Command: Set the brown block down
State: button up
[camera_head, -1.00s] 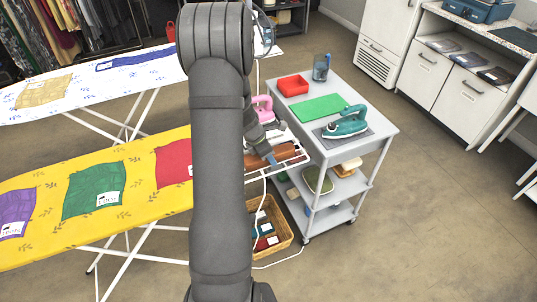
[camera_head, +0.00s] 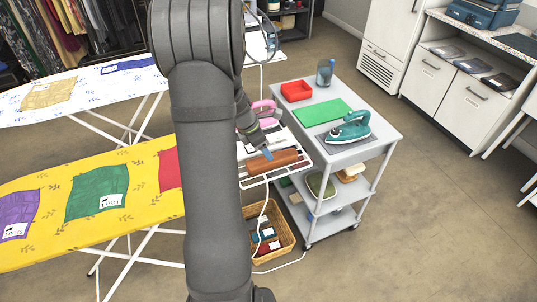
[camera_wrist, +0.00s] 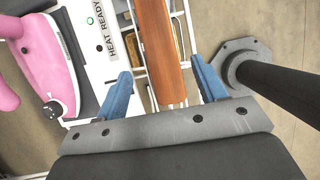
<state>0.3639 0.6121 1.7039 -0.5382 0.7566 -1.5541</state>
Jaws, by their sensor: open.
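The brown block (camera_head: 273,162) is a long reddish-brown bar lying on the white wire rack (camera_head: 254,183) at the end of the yellow ironing board. In the wrist view the brown block (camera_wrist: 158,45) runs lengthwise between the two blue fingers, with a gap on each side. My gripper (camera_head: 264,150) is open above the block in the head view; its fingers also show in the wrist view (camera_wrist: 162,85). The block's far end is cut off in the wrist view. My arm hides part of the board.
A pink iron (camera_wrist: 48,62) stands close beside the block, by a white plate marked "HEAT READY" (camera_wrist: 100,40). A wicker basket (camera_head: 285,242) sits below.

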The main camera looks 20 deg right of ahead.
aim_at(273, 161)
jog(key=shift+v, duration=1.95)
jog(key=shift+f, duration=0.1)
jog(key=x, duration=1.1)
jog(key=shift+d+f, duration=0.15)
jog(key=shift+f, duration=0.2)
jog(key=shift+r, duration=1.3)
